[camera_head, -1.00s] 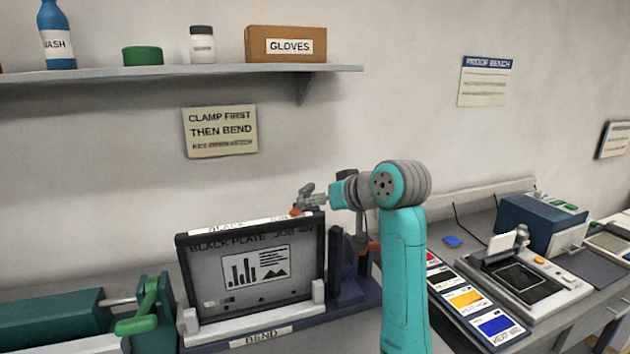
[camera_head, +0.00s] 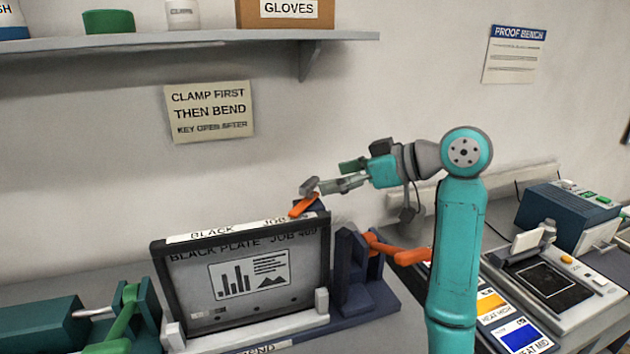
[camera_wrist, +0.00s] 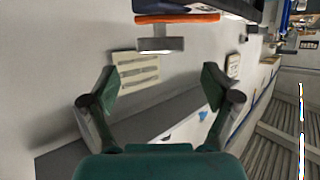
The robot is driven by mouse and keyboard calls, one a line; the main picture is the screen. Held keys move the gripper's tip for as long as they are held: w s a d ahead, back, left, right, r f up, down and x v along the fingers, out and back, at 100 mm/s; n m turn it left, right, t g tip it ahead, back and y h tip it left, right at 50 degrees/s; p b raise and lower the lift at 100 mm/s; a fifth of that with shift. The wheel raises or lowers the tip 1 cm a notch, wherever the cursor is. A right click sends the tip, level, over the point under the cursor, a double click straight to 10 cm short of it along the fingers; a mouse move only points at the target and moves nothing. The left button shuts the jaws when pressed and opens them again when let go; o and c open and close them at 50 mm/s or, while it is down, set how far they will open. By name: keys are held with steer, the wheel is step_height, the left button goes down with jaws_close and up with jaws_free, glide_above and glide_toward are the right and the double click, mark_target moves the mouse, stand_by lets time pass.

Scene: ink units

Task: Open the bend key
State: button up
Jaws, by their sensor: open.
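An orange lever (camera_head: 304,206) with a grey grip (camera_head: 310,187) stands at the top right corner of the black plate (camera_head: 250,278); the frames do not label it as the bend key. In the wrist view the orange bar (camera_wrist: 178,18) and its grey grip (camera_wrist: 160,46) are ahead of the fingers. A second orange lever (camera_head: 400,252) sits on the navy bracket right of the plate. My gripper (camera_head: 338,183) is open and empty, just right of the grey grip. Its fingers are spread wide in the wrist view (camera_wrist: 160,85), with nothing between them.
A green clamp handle (camera_head: 122,318) stands left of the plate. A wall sign (camera_head: 210,112) reads clamp first, then bend, key open after. A shelf (camera_head: 150,42) runs above. Colour cards (camera_head: 522,335) and a proof device (camera_head: 545,285) occupy the right bench.

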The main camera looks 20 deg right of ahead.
mark_target(312, 182)
steer(key=shift+x, duration=2.65)
jaws_close()
steer(key=shift+a, duration=0.1)
